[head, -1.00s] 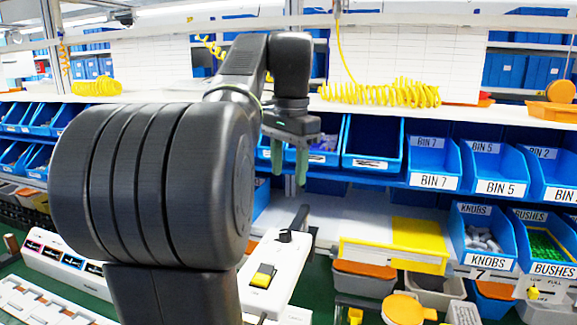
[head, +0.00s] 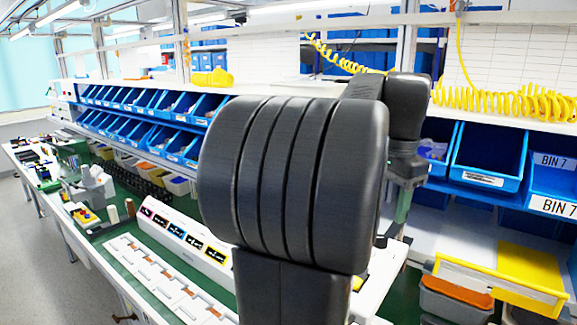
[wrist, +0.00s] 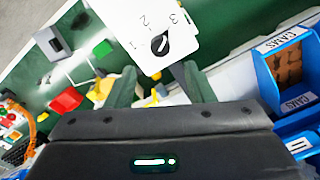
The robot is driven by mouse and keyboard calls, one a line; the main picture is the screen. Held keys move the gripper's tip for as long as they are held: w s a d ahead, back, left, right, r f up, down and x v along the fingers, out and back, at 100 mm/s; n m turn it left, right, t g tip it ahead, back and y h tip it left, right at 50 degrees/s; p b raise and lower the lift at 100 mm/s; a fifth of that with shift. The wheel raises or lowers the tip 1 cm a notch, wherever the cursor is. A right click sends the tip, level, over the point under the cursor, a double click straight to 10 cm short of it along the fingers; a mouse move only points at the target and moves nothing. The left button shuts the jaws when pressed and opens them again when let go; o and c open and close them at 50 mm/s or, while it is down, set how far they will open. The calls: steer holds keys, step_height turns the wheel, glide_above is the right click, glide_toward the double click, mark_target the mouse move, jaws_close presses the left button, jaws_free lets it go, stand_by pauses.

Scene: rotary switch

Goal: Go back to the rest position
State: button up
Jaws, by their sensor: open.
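My gripper (head: 403,205) hangs fingers down at the right of my arm in the head view, apart from the shelf bins. Its green fingers (wrist: 160,88) stand apart and empty in the wrist view. The rotary switch is a black knob (wrist: 159,44) on a white plate marked 1, 2 and 3. It lies beyond the fingertips, and nothing grips it. I cannot tell surely which number it points to. In the head view my arm hides most of the switch's white panel (head: 394,272).
Blue bins (head: 490,158) line the shelf at right, with a yellow coiled hose (head: 500,102) above. A long white panel with coloured labels (head: 185,238) lies on the bench at left. Open floor (head: 45,270) shows at far left. Blue bins labelled CAMS (wrist: 285,75) show in the wrist view.

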mark_target(381, 237)
step_height(381, 237, down, 7)
steer(key=shift+w+a+f+p, duration=0.1)
steer(key=shift+f+p, duration=0.05)
steer(key=shift+p, duration=0.15)
step_height(381, 237, up, 14)
step_height(381, 237, down, 14)
steer(key=shift+f, duration=0.1)
steer(key=n, duration=0.4)
steer(key=shift+w+n, duration=0.1)
steer(key=shift+n, duration=0.3)
steer(key=n, duration=1)
steer(key=shift+n+g, duration=0.3)
steer(key=shift+g, duration=0.1)
steer(key=shift+a+n, duration=0.1)
steer(key=shift+n, duration=2.2)
